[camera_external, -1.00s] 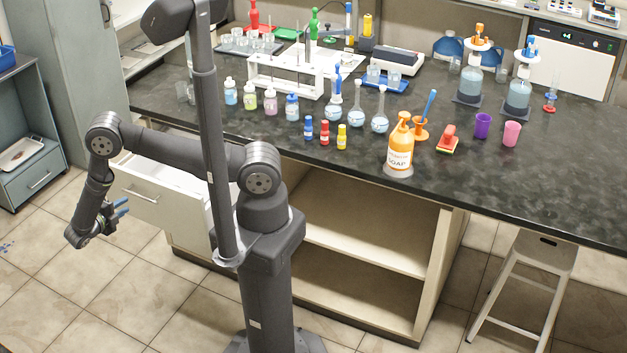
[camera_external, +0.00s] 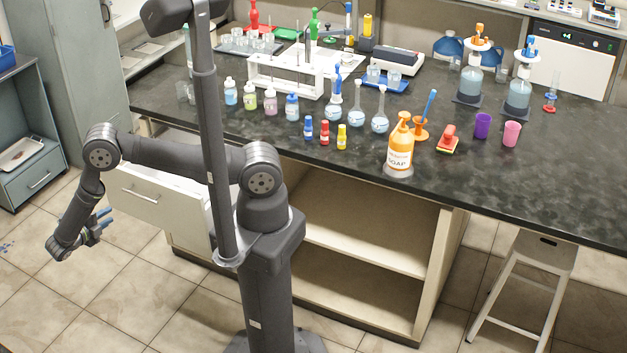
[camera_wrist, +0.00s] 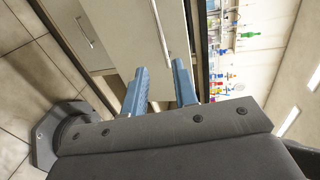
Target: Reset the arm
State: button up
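My gripper (camera_external: 103,220) hangs at the left, low in front of the bench and its pulled-out drawer (camera_external: 144,197). In the wrist view, the two blue fingers of my gripper (camera_wrist: 160,90) stand apart with nothing between them. The drawer front and its handle (camera_wrist: 161,28) show beyond the fingers.
The dark bench top (camera_external: 480,190) holds bottles, flasks, a white rack (camera_external: 285,88) and an orange soap bottle (camera_external: 400,150). A white stool (camera_external: 530,275) stands at the right. A grey cabinet (camera_external: 30,185) is at the left. The floor around my gripper is clear.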

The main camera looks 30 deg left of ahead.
aim_at(138, 196)
jog(key=w+f, duration=0.1)
jog(key=w, duration=0.4)
jog(key=w+f, duration=0.1)
jog(key=w, duration=0.5)
jog(key=w+f, duration=0.1)
jog(key=w, duration=0.4)
jog(key=shift+w+f, duration=0.15)
jog(key=shift+w, duration=0.2)
jog(key=s+r, duration=0.3)
jog(key=s, duration=1.3)
jog(key=shift+r, duration=0.15)
jog(key=shift+s, duration=0.15)
jog(key=shift+w+f, duration=0.55)
jog(key=shift+w, duration=2.2)
jog(key=shift+w+f, duration=0.55)
jog(key=shift+w, duration=2.2)
jog(key=shift+w+f, duration=0.55)
jog(key=shift+w, duration=2.2)
jog(key=shift+o, duration=0.4)
